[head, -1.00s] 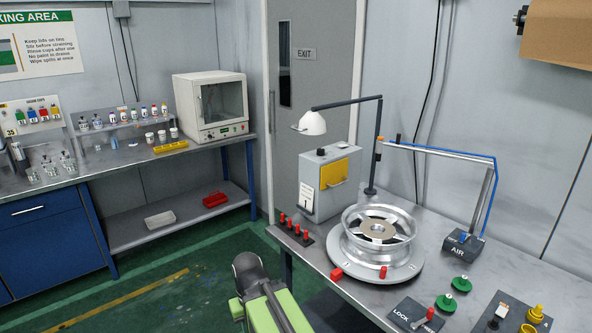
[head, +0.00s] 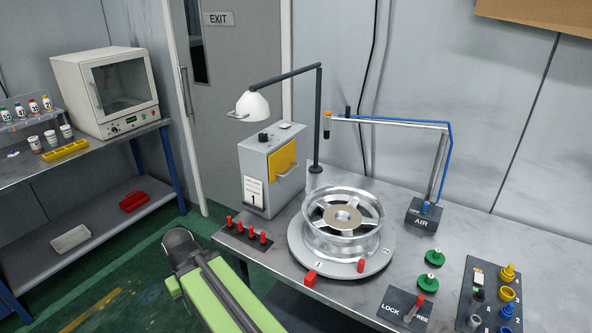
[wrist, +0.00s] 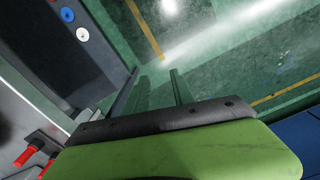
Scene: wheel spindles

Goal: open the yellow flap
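The yellow flap (head: 284,160) is on the front of a grey box (head: 257,165) at the back left of the metal bench in the head view. It lies flat against the box and looks shut, with a small handle on its face. My green and dark arm (head: 215,290) is at the lower left in the head view, in front of the bench and well apart from the flap. In the wrist view my gripper (wrist: 155,80) shows two thin fingers spread apart over the green floor, with nothing between them. The flap is not in the wrist view.
A desk lamp (head: 252,105) hangs over the box. Red pegs (head: 248,232) stand at the bench's front left edge. A wheel rim (head: 343,225) on a round turntable is right of the box. An air arm (head: 390,124) reaches over the bench behind the wheel.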

